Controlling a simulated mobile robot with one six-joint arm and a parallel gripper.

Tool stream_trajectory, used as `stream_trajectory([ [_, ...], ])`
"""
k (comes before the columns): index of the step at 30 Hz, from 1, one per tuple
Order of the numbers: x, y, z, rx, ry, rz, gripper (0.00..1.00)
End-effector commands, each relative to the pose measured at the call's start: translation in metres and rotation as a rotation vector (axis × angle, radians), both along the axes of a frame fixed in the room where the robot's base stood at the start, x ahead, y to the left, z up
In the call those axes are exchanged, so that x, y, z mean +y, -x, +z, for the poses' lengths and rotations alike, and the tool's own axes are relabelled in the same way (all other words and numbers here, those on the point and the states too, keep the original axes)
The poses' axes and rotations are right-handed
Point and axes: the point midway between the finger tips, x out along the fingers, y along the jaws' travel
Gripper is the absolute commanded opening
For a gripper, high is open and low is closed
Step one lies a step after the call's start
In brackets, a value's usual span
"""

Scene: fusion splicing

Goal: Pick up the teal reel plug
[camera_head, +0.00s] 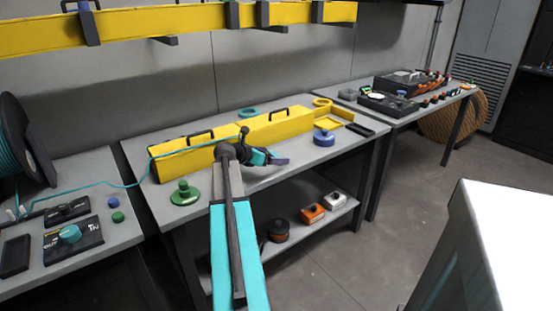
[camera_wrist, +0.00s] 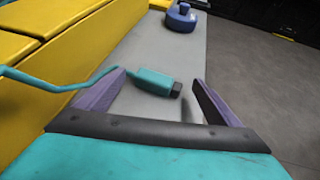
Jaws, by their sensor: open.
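The teal reel plug (camera_wrist: 154,82) is a small teal block with a dark tip, on the end of a teal cable (camera_wrist: 45,87). In the wrist view it lies across the space between the two purple fingers of my gripper (camera_wrist: 160,77), with gaps showing around it. I cannot tell its height above the grey bench. My gripper (camera_head: 279,161) is open and also shows in the head view, over the bench in front of the yellow channel. The plug is not clearly visible there. The cable (camera_head: 135,185) runs from the black reel (camera_head: 22,140) at left.
The yellow channel (camera_head: 185,157) stands along the bench behind my gripper. A blue round object (camera_head: 323,138) sits right of it, and a green one (camera_head: 185,193) sits left. A yellow overhead duct (camera_head: 180,22) crosses above. The bench front (camera_wrist: 140,50) has bare room.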

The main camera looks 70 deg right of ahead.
Motion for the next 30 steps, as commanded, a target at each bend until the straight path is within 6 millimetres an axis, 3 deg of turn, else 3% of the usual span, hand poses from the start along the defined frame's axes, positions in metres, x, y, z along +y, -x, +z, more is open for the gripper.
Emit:
stream_trajectory([
  [5,-0.0107,0.0039,-0.0053,0.000,0.000,0.001,0.87],
  [21,-0.0102,0.0034,-0.0054,0.000,0.000,0.002,0.87],
  [30,-0.0100,0.0030,-0.0050,0.000,0.001,0.002,0.40],
])
